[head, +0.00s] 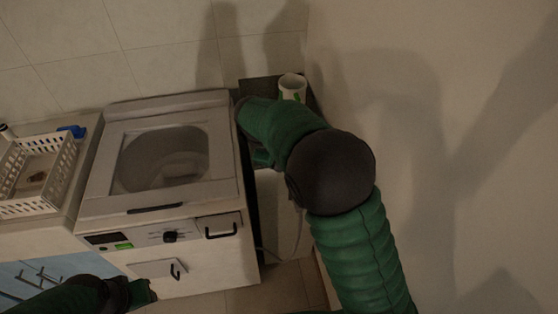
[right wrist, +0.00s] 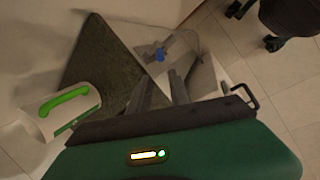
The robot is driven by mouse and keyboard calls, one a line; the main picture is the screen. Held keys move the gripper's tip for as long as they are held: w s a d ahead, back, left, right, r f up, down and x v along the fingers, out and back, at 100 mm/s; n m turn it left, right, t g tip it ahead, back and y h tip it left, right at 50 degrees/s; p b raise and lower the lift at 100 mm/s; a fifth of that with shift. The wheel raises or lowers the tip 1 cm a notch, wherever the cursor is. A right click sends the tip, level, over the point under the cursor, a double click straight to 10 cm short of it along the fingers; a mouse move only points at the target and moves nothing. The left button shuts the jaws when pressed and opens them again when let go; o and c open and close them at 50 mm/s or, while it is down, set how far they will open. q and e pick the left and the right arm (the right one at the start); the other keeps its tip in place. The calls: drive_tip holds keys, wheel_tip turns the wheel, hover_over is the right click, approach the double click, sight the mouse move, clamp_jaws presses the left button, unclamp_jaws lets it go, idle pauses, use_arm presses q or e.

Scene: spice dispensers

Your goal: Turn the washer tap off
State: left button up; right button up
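The white top-loading washer (head: 225,150) stands at the left of the head view, its lid closed. A small blue part (right wrist: 160,54), which looks like the tap handle, shows in the right wrist view on a pale fitting beyond my fingers. My right gripper (right wrist: 158,92) has its two dark fingers apart with nothing between them. They point toward the blue part, and I see no contact. In the head view my right arm covers the space right of the washer and hides its fingers. My left gripper (head: 143,292) is low at the left; its finger state is unclear.
A dark panel (right wrist: 105,65) lies beside the fingers, with a white container with a green handle (right wrist: 68,105) near it. The container also stands behind my right arm (head: 292,88). A white basket (head: 68,165) sits on the left counter. A wall (head: 430,100) bounds the right.

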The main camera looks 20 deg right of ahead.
drive_tip(key=s+d+f+m+y, duration=0.1)
drive_tip(key=f+m, duration=0.1)
drive_tip(key=s+d+f+m+y+b, duration=0.1)
drive_tip(key=s+d+m+y, duration=0.1)
drive_tip(key=m, duration=0.1)
drive_tip(key=shift+d+f+y, duration=0.1)
drive_tip(key=shift+f+y, duration=0.2)
drive_tip(key=shift+f, duration=0.1)
clamp_jaws()
drive_tip(key=s+d+m+t+y+b, duration=0.1)
drive_tip(key=s+d+m+t+y, duration=0.1)
drive_tip(key=d+m+t, duration=0.4)
drive_tip(key=w+f, duration=0.1)
drive_tip(key=f, duration=0.1)
drive_tip(key=w+a+f+m+g, duration=0.1)
drive_tip(key=w+f, duration=0.1)
drive_tip(key=f, duration=0.1)
drive_tip(key=w+f+m+g, duration=0.1)
drive_tip(key=f, duration=0.1)
drive_tip(key=shift+w+a+f, duration=0.15)
drive_tip(key=shift+w+f, duration=0.2)
drive_tip(key=shift+w+d+f, duration=0.2)
drive_tip(key=shift+f, duration=0.25)
drive_tip(key=shift+a+r, duration=0.1)
drive_tip(key=shift+a, duration=0.1)
